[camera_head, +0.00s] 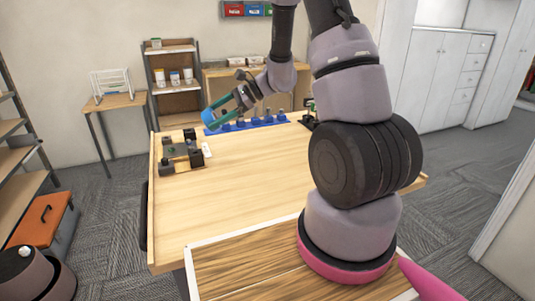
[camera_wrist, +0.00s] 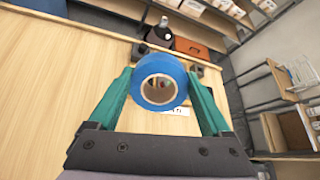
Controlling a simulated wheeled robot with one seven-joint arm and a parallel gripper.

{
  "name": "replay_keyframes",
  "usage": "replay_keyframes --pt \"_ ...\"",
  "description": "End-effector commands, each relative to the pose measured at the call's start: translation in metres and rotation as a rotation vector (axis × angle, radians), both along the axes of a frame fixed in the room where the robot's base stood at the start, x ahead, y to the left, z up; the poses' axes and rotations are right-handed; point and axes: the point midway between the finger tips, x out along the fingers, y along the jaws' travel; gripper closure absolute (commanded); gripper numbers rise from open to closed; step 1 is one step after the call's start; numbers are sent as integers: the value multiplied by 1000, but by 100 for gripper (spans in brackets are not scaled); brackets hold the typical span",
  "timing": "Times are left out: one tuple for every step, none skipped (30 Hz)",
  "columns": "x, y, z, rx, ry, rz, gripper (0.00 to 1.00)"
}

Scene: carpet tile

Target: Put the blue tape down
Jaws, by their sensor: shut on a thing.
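The blue tape (camera_wrist: 160,66) is a roll with a pale inner core, seen in the wrist view between the two green fingers of my gripper (camera_wrist: 160,88). My gripper is shut on it, one finger on each side of the roll. In the head view the blue tape (camera_head: 208,116) shows at the tip of my gripper (camera_head: 221,110), held out over the far left part of the wooden table (camera_head: 240,190). The roll appears to be above the tabletop; its exact height is hard to tell.
A black device (camera_head: 182,153) with small dark parts stands at the table's left. A blue rack (camera_head: 255,123) with several items lines the far edge. An orange toolbox (camera_head: 42,220) is on the floor at left. The middle of the tabletop is clear.

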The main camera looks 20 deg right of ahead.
Motion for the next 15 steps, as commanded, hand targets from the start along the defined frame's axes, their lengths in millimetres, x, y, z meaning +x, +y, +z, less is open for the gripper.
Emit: replay_keyframes --pt "-8 4 -4 -59 8 99 74" --pt "-15 4 -8 -96 13 161 74" --pt "-22 4 -12 -147 16 239 74" --pt "-28 3 -15 -184 18 296 74" --pt "-33 1 -19 -220 16 351 74" --pt "-39 -2 -23 -268 10 422 74" --pt "-43 -4 -26 -303 4 475 74" --pt "-47 -7 -29 -338 -4 527 74" --pt "-52 -12 -33 -385 -16 595 74" --pt "-55 -16 -36 -420 -30 645 74" --pt "-58 -21 -38 -455 -43 696 74" --pt "-61 -28 -42 -502 -66 764 74" --pt "-63 -33 -45 -537 -86 817 74" --pt "-65 -39 -47 -573 -109 869 74" --pt "-67 -49 -51 -622 -143 943 74"
